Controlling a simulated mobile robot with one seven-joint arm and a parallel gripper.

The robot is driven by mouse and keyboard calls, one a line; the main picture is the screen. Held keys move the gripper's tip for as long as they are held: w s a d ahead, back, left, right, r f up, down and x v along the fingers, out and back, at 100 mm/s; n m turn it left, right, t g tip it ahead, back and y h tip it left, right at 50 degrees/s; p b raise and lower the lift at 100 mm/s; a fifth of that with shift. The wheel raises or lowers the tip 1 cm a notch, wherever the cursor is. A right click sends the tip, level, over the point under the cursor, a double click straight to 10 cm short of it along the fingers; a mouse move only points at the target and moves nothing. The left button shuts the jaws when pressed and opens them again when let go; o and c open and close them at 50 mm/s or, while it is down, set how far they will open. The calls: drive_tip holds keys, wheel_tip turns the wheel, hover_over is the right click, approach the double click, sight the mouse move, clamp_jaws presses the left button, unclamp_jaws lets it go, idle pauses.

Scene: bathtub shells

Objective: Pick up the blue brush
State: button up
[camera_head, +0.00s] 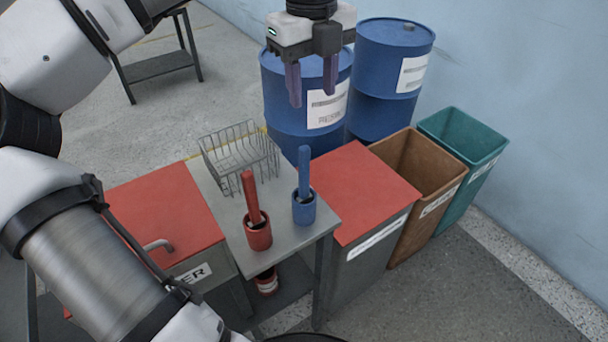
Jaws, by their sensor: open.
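The blue brush (304,172) has its handle pointing up and its lower end in a small blue cup (304,209) on the grey table (285,246). Its bristles are hidden inside the cup. My gripper (312,92) is open and empty, fingers pointing down. In the picture it is above the blue brush, in front of a blue barrel, clearly apart from the brush. A red brush (251,196) stands in a red cup (258,236) to the left of the blue one.
A wire basket (238,150) sits behind the brushes. Red-lidded bins (361,187) flank the table. Brown (417,165) and green (463,138) bins stand at right. Blue barrels (388,62) stand behind. A red container (267,282) is on the lower shelf.

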sight(304, 147)
drive_tip(key=f, duration=0.5)
drive_tip(key=f+p, duration=0.1)
drive_tip(key=f, duration=0.2)
drive_tip(key=shift+a+f, duration=0.2)
drive_tip(key=shift+a, duration=0.2)
drive_tip(key=shift+s+a+f+p, duration=0.1)
drive_tip(key=shift+f+p, duration=0.45)
drive_tip(key=shift+f, duration=0.8)
drive_tip(key=shift+s+a+f+p, duration=0.1)
drive_tip(key=shift+f+p, duration=0.45)
drive_tip(key=shift+f, duration=0.8)
drive_tip(key=shift+c, duration=0.4)
clamp_jaws()
